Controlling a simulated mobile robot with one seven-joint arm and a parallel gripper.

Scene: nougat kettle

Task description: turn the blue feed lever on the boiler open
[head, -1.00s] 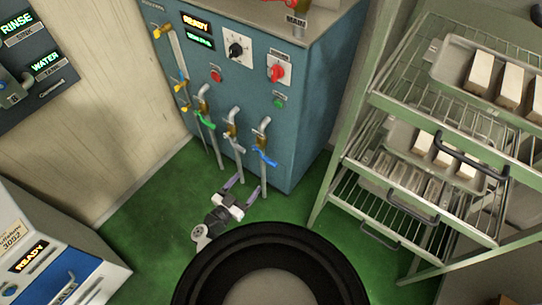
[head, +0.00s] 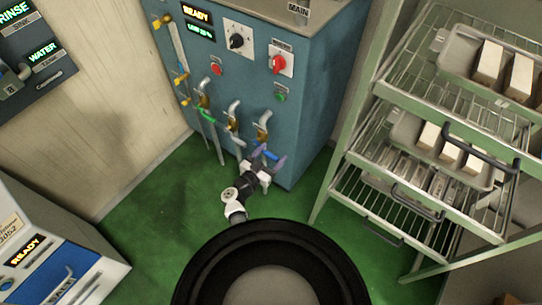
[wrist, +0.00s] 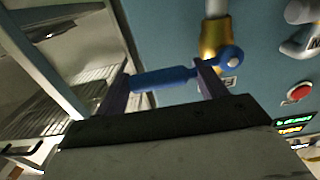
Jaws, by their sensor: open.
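The blue feed lever (head: 269,155) sits on the rightmost brass valve (head: 263,131) of three on the boiler front (head: 320,90). In the wrist view the blue lever (wrist: 165,78) lies nearly level across the gap between my fingers, its round pivot end at the right beside the brass valve body (wrist: 213,40). My gripper (head: 268,157) is open at the lever, one finger on each side of the picture; it also shows in the wrist view (wrist: 163,88). The left finger is by the lever's free end, the right finger near the pivot. I cannot tell whether they touch it.
A green-handled valve (head: 207,115) and another pipe valve (head: 232,124) stand left of the blue one. A wire rack (head: 440,130) with trays of blocks is at the right. Green floor (head: 150,215) is clear at the left.

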